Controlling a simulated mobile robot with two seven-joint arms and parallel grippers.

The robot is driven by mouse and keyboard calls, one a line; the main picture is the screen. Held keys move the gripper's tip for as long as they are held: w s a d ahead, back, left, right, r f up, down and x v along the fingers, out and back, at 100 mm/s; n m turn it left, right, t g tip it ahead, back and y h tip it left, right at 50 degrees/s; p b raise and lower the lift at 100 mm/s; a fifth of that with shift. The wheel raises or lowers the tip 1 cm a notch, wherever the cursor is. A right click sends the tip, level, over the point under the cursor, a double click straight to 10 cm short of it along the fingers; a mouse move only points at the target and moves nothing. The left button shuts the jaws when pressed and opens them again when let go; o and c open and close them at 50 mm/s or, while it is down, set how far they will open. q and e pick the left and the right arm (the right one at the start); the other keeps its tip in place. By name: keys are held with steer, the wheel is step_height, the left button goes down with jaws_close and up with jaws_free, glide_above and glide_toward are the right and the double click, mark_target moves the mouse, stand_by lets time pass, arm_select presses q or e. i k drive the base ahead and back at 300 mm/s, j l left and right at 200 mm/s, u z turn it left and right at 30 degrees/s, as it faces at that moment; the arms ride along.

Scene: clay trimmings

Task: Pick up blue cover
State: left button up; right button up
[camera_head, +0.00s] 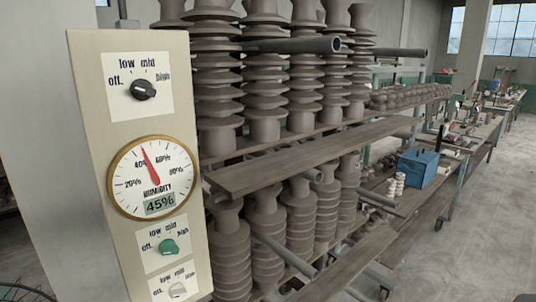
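A blue box-shaped thing (418,169) with a small dark handle on top sits on a workbench at the right of the middle. It is the only large blue object that I see, and I cannot tell whether it is a cover or a closed box. Neither of my grippers shows in the head view, and nothing is seen touching the blue thing.
A control panel (88,150) with knobs and a humidity gauge (152,178) reading 45% stands close at the left. Racks hold stacked clay insulators (266,60), with pipes jutting out. Small pale pieces (395,186) stand beside the blue thing. The floor (490,235) at right is clear.

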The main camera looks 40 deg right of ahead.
mark_target(420, 165)
steer(key=z, duration=2.3)
steer(key=i+l+z, duration=0.25)
steer(key=i, duration=0.3)
steer(key=i+l+z, duration=0.2)
steer(key=i, duration=0.55)
steer(key=i+l+z, duration=0.2)
steer(key=i, duration=2.15)
steer(key=i+u, duration=0.75)
steer(key=i+l+u, duration=0.2)
steer(key=i+u, duration=0.2)
steer(key=k, duration=0.05)
